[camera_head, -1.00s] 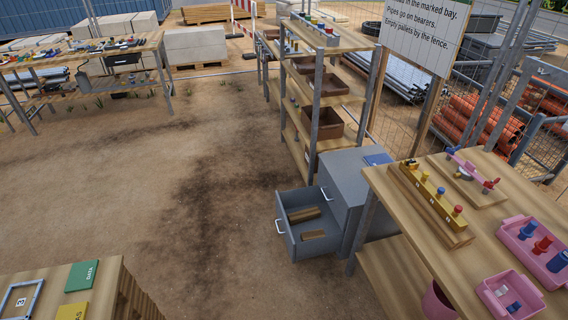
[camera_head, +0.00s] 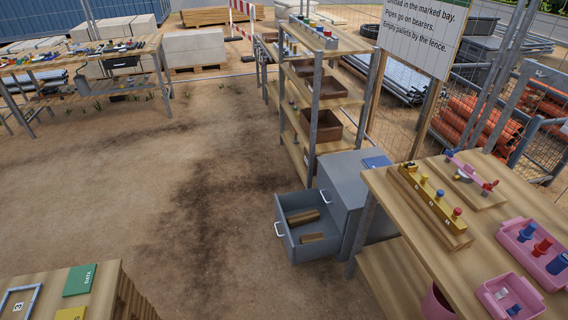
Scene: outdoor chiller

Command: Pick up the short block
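Two brown wooden blocks lie in the open lower drawer (camera_head: 300,249) of a grey cabinet (camera_head: 352,190). The shorter block (camera_head: 312,238) lies nearer the drawer's front, toward the bottom. Neither of my grippers shows in the head view.
A wooden table (camera_head: 405,215) with a yellow valve strip and pink bins (camera_head: 510,293) stands right of the drawer. A shelf rack (camera_head: 318,100) rises behind the cabinet. A wooden bench (camera_head: 100,293) is at the lower left. Bare ground left of the drawer is clear.

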